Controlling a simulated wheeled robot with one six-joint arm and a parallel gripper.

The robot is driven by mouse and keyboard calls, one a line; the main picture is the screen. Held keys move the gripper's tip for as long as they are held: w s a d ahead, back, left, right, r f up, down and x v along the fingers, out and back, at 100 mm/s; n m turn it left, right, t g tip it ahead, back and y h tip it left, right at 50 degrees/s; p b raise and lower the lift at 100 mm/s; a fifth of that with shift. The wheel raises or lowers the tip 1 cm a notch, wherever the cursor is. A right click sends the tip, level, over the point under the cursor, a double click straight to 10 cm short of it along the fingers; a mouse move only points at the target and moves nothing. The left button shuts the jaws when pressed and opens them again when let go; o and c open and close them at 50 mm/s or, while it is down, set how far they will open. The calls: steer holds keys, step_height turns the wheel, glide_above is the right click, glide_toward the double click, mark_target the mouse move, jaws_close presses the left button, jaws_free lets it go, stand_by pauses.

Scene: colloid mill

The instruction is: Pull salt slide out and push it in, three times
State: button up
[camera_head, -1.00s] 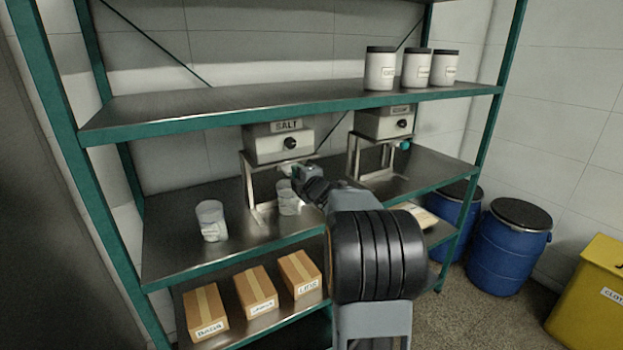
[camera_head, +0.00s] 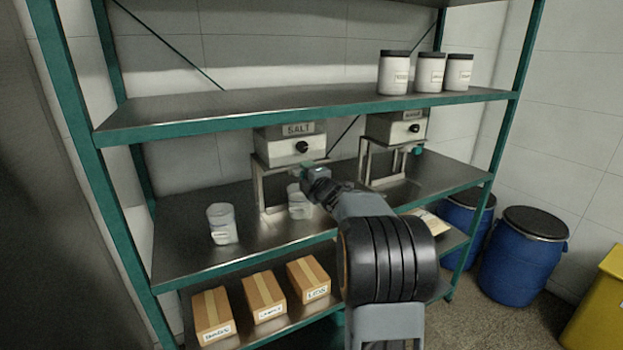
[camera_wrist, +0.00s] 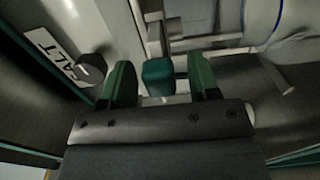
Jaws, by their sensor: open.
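The salt dispenser (camera_head: 290,146) is a pale box labelled SALT with a black knob on its front, standing on a metal frame. In the wrist view its label (camera_wrist: 52,52) and black knob (camera_wrist: 90,68) are at the left. The teal slide handle (camera_wrist: 158,78) sits between my two green fingers, with narrow gaps on both sides. My gripper (camera_wrist: 160,72) is open around the handle and does not grip it. In the head view my gripper (camera_head: 306,169) is just below the front of the dispenser and hides the handle.
A clear cup (camera_head: 299,203) stands under the salt dispenser, another cup (camera_head: 222,223) to its left. A second dispenser (camera_head: 396,127) with a teal handle (camera_head: 416,150) stands to the right. The upper shelf (camera_head: 300,108) runs close above. Cardboard boxes (camera_head: 264,296) sit below.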

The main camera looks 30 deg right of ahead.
steer(key=s+b, duration=0.2)
steer(key=s, duration=1.1)
steer(key=shift+s+a, duration=0.35)
steer(key=shift+s, duration=0.05)
steer(key=s+d+f+m+g+h, duration=0.3)
steer(key=d+f+m+g+h, duration=0.25)
steer(key=m, duration=0.35)
steer(key=s+a+f+m+g+p, duration=0.1)
steer(key=s+a+f+m+g, duration=0.2)
steer(key=s+f+m+g, duration=0.3)
steer(key=s+a+m+g+y+p, duration=0.1)
steer(key=s+a+y, duration=0.2)
steer(key=a, duration=0.9)
steer(key=s+a+m+g+y+p, duration=0.1)
steer(key=s+a, duration=0.5)
steer(key=a, duration=0.6)
steer(key=g+y+p, duration=0.1)
steer(key=y, duration=0.1)
steer(key=shift+y, duration=0.35)
